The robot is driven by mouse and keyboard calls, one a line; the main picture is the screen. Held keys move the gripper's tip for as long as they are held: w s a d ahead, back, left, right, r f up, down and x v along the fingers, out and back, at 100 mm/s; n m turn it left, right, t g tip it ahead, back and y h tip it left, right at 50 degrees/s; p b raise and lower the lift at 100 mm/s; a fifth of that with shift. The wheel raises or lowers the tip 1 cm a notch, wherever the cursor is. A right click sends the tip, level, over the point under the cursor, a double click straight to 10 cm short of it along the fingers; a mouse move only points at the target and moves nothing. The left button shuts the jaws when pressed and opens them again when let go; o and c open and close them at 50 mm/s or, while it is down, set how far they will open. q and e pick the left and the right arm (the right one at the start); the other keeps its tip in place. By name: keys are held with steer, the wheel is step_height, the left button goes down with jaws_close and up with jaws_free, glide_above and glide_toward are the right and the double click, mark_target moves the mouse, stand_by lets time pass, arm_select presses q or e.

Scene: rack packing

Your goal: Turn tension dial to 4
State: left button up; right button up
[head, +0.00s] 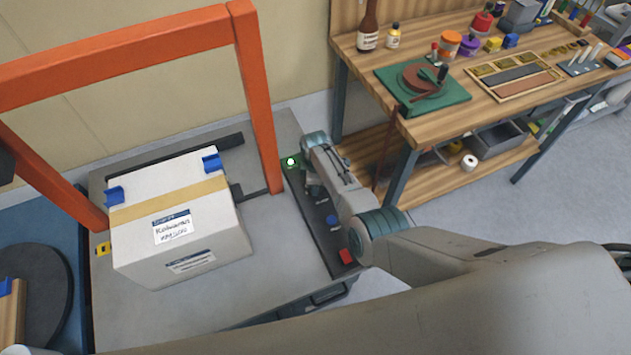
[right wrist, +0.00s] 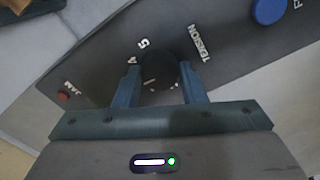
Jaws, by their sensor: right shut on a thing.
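The tension dial (right wrist: 157,68) is a dark round knob on a dark control panel (right wrist: 90,60), with the word TENSION beside it and the numbers 4 and 5 along its edge. My right gripper (right wrist: 161,77) is shut on the dial, one finger on each side. I cannot tell which number the dial points to. In the head view my right gripper (head: 312,187) is over the panel (head: 322,235), and its wrist hides the dial. My left gripper is not in view.
A blue button (right wrist: 269,10) and a small red JAM lamp (right wrist: 63,95) flank the dial. A red button (head: 346,256) sits at the panel's near end. A taped white carton (head: 180,235) stands left, under an orange frame (head: 258,100). A wooden workbench (head: 425,120) stands right.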

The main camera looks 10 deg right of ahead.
steer(key=m, duration=0.3)
steer(key=shift+m+p, duration=0.3)
steer(key=shift+m, duration=2.3)
steer(key=o, duration=1)
steer(key=shift+r+p, duration=0.35)
steer(key=shift+r, duration=0.15)
step_height(320, 180, up, 10)
